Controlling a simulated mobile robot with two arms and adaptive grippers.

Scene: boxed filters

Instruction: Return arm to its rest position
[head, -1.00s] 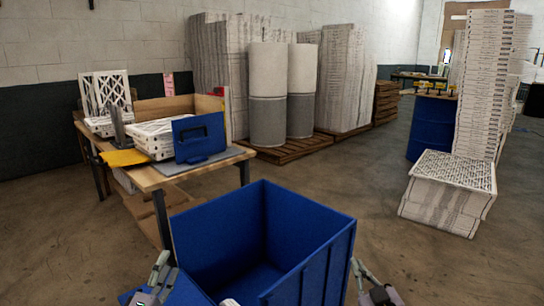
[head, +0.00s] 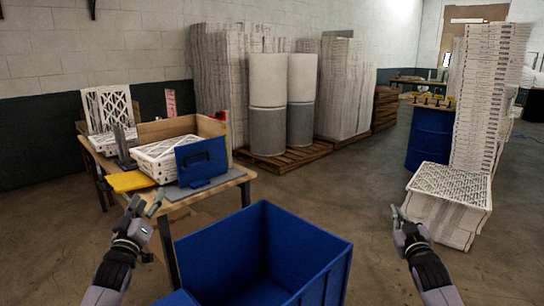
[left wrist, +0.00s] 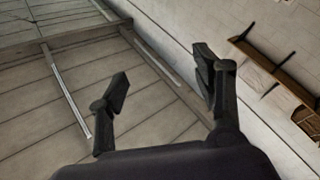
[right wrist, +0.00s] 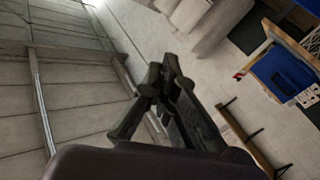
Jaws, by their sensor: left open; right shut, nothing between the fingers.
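My left gripper (head: 143,207) is raised at the left in the head view, in front of the workbench, to the left of the blue bin. It is open and empty; its two fingers stand apart in the left wrist view (left wrist: 162,85). My right gripper (head: 400,218) is raised at the right in the head view, to the right of the blue bin. Its fingers are closed together with nothing between them in the right wrist view (right wrist: 160,78). Both forearms point upward, clear of the bin.
An open blue bin (head: 325,245) stands directly in front of me. The workbench (head: 222,183) at left holds white filters (head: 160,156), a cardboard box and a blue panel (head: 202,162). A filter box (head: 450,205) sits on the floor at right, before a tall stack (head: 487,95).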

